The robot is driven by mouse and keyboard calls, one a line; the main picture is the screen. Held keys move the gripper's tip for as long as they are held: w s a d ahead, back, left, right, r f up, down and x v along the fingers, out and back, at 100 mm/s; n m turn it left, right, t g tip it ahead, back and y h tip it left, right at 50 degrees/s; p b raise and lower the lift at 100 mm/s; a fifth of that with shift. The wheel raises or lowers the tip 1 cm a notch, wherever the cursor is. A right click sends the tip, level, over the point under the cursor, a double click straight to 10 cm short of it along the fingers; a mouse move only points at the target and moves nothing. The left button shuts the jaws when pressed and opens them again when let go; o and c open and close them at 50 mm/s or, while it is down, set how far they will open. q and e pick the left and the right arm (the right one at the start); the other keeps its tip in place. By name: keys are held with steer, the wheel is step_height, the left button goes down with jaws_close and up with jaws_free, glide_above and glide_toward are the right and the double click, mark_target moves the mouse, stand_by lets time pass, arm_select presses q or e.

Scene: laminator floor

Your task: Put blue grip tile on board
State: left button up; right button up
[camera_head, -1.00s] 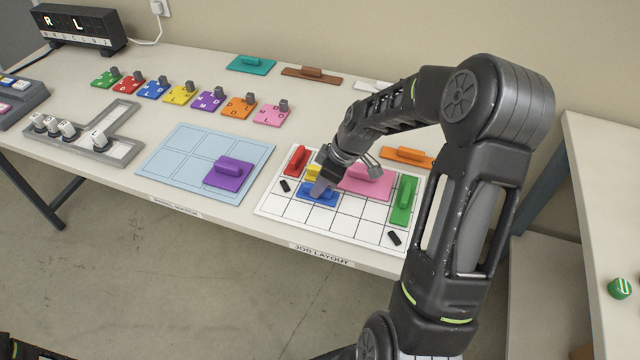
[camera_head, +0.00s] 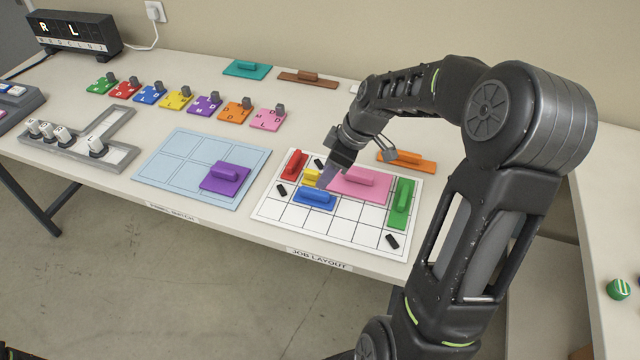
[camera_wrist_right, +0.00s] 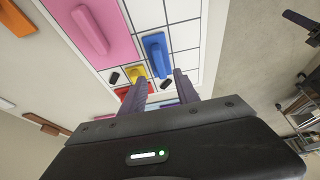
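The blue grip tile (camera_head: 314,198) lies flat on the white job layout board (camera_head: 291,213), in front of the small yellow tile (camera_head: 311,177) and left of the pink tile (camera_head: 371,187). In the right wrist view the blue tile (camera_wrist_right: 157,55) lies beyond the fingertips, clear of them. My right gripper (camera_head: 326,181) is above the board, beside the yellow and pink tiles. In the wrist view its purple fingers (camera_wrist_right: 160,77) are spread with nothing held between them. My left gripper is not in view.
Red (camera_head: 294,164) and green (camera_head: 401,203) tiles also lie on the board, with small black pieces. An orange tile (camera_head: 407,162) lies behind it. A light blue panel (camera_head: 180,150) with a purple tile (camera_head: 224,178) is at left.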

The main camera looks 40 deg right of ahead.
steer(key=v, duration=0.5)
stand_by(1.6)
